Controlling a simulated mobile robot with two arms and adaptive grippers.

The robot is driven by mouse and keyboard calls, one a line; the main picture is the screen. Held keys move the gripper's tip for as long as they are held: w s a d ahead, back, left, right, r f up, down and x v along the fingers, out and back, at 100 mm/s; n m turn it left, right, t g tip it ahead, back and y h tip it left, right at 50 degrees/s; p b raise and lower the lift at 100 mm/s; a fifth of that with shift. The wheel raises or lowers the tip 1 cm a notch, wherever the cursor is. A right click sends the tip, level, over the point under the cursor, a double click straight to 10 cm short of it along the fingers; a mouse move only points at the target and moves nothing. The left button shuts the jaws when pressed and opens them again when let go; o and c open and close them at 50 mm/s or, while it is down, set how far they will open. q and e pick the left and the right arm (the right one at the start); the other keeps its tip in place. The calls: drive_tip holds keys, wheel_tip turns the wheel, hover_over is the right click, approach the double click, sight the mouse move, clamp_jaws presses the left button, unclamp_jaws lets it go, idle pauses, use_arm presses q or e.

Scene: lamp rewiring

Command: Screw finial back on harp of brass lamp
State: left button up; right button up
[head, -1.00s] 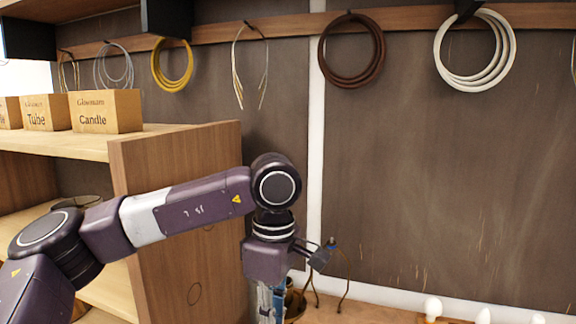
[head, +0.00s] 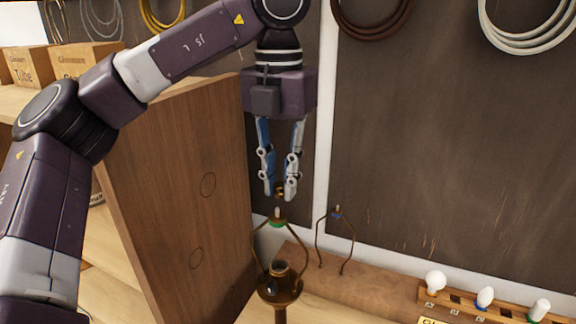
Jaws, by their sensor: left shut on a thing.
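The brass lamp (head: 280,285) stands at the bottom centre of the head view, its lower part cut off by the frame. Its harp (head: 303,243) rises above it to a top with a green ring (head: 277,222) and a short pale stud. My left gripper (head: 281,193) points straight down above the harp top. It is shut on a small brass finial (head: 280,190), held between the fingertips a little above the stud, with a small gap visible. The finial is mostly hidden by the fingers. My right gripper is not in view.
A second harp (head: 352,238) with a blue ring stands behind on a wooden ledge. A bulb rack (head: 460,300) is at lower right. A wooden shelf side panel (head: 185,200) stands close left of the gripper. Wire coils (head: 372,18) hang on the wall.

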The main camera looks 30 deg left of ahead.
use_arm(q)
drive_tip(key=shift+s, duration=0.15)
drive_tip(key=shift+s+f+b, duration=0.6)
drive_tip(key=shift+s+f, duration=0.1)
drive_tip(key=shift+s, duration=0.3)
drive_tip(key=shift+w+f, duration=0.4)
drive_tip(key=shift+w, duration=0.05)
drive_tip(key=shift+s, duration=0.15)
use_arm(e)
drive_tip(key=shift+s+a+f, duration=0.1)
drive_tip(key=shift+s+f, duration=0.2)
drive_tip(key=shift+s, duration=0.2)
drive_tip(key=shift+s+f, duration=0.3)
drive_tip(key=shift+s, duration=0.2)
use_arm(q)
drive_tip(key=shift+f, duration=0.1)
